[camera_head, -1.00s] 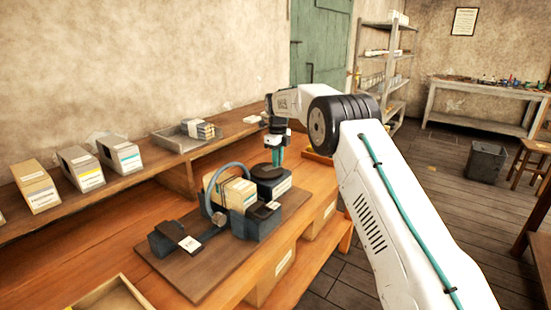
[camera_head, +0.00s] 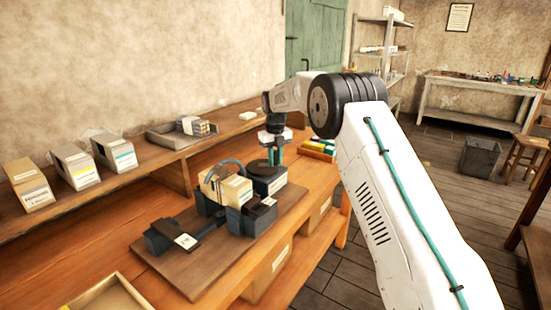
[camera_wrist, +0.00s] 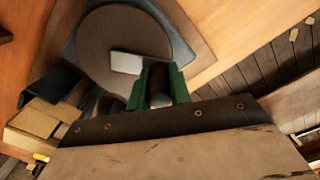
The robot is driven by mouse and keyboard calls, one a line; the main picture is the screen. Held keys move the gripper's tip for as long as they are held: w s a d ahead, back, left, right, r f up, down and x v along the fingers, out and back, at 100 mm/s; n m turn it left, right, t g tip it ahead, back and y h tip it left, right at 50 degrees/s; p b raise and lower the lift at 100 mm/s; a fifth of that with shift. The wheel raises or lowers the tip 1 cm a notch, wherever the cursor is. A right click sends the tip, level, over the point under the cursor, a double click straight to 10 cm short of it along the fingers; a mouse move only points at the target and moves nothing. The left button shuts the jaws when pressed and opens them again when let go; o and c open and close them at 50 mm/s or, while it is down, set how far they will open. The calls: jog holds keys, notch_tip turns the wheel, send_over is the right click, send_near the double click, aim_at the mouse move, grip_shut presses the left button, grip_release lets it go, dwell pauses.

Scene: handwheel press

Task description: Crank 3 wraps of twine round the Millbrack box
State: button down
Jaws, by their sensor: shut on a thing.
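The cream Millbrack box (camera_head: 237,191) sits in a dark cradle on a brown baseboard, with a dark ring (camera_head: 209,172) curving around it. Its printed name is too small to read. A dark round crank disc (camera_head: 258,166) on a dark block stands just behind and right of the box. My gripper (camera_head: 275,157) points down at the disc. Twine cannot be made out on the box.
A dark bar with a white label (camera_head: 186,241) lies at the near left of the baseboard (camera_head: 185,275). Labelled boxes (camera_head: 115,150) and a grey tray (camera_head: 172,141) stand on the back shelf. A tray of coloured items (camera_head: 318,149) lies beyond my gripper.

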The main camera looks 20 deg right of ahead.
dwell(0.4)
jog(key=c, duration=1.3)
grip_release()
jog(key=shift+r, duration=3.95)
